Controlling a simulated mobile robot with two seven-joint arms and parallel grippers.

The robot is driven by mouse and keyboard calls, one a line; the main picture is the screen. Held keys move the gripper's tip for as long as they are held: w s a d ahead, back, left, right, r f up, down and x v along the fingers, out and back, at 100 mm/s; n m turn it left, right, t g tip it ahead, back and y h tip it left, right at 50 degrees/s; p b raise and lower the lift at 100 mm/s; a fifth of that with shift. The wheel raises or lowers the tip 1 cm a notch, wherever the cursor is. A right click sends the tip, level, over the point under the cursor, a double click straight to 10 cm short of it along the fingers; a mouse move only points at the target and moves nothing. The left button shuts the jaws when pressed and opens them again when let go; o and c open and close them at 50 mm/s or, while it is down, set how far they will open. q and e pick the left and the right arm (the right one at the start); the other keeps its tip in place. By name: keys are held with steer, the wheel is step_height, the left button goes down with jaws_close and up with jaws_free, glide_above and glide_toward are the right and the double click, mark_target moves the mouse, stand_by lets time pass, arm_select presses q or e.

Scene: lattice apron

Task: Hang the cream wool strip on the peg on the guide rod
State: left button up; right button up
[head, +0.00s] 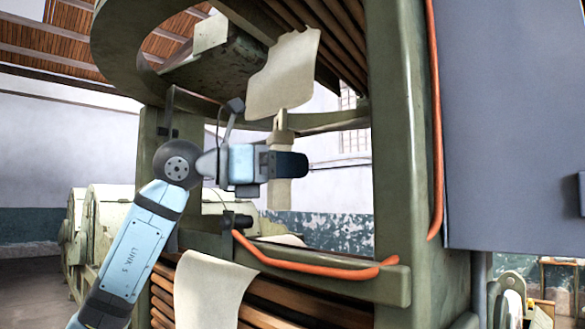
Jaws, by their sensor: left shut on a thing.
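My left gripper (285,165) is in the middle of the view and points right. It is shut on a narrow cream wool strip (280,194), which shows above and below the dark fingers. The strip hangs roughly upright in the machine's opening. Just above it is a wider cream piece (284,75); I cannot tell whether the two are joined. Another cream piece (213,290) lies draped over the wooden slats at the lower front. I cannot make out the peg or the guide rod for certain. My right gripper is not in view.
A green machine frame (400,150) surrounds the opening, with a curved ring above and a post on the right. An orange tube (310,264) runs along the lower rail. Brown slats (280,300) lie below. A grey panel (510,120) blocks the right side.

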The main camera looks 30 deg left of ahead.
arm_select(q)
steer(key=shift+s+a+f, duration=0.2)
steer(key=shift+s+f, duration=0.3)
steer(key=c, duration=0.4)
steer(key=shift+o, duration=0.5)
steer(key=shift+s+a+f+b, duration=0.1)
steer(key=shift+s+a+b, duration=0.2)
steer(key=shift+s+b, duration=0.45)
steer(key=shift+o, duration=0.2)
steer(key=shift+s, duration=0.6)
steer(key=shift+s+a, duration=0.1)
